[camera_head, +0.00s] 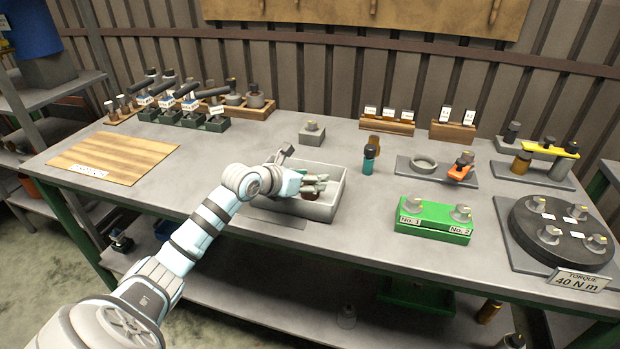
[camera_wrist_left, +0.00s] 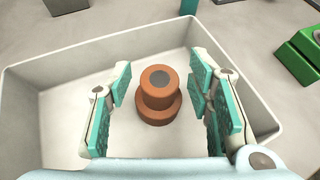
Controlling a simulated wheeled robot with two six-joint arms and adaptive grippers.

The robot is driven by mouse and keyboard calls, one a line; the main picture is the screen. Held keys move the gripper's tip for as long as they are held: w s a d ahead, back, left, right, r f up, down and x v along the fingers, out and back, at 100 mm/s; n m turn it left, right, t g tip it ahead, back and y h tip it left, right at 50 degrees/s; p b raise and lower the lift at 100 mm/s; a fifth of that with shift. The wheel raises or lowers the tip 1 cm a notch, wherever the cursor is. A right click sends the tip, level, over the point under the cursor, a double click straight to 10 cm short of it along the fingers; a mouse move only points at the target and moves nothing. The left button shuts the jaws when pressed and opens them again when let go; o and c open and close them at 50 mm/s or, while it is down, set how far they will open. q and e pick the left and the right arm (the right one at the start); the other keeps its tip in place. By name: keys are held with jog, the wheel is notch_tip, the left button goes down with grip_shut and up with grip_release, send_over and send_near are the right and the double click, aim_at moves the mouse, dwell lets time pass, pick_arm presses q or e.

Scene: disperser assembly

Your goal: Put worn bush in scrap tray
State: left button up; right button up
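The worn bush (camera_wrist_left: 157,108) is an orange-brown stepped cylinder with a dark round centre on top. In the left wrist view it stands upright inside the light grey scrap tray (camera_wrist_left: 32,75), between my left gripper's fingers. My left gripper (camera_wrist_left: 160,85) is open, with teal pads and a visible gap on both sides of the bush. In the head view the left gripper (camera_head: 316,186) is over the tray (camera_head: 337,193), and its fingers hide most of the bush. My right gripper is not in view.
A teal-and-dark bottle-like part (camera_head: 369,158) stands right of the tray. A green block (camera_head: 435,222) marked No. 1 and No. 2 is farther right. A dark round plate (camera_head: 570,228) sits at the far right. A wooden board (camera_head: 113,157) lies at the left.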

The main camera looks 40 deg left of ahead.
pick_arm(q)
jog(key=shift+r, duration=0.2)
jog(key=p+v, duration=0.8)
jog(key=v, duration=0.4)
jog(key=shift+f, duration=0.1)
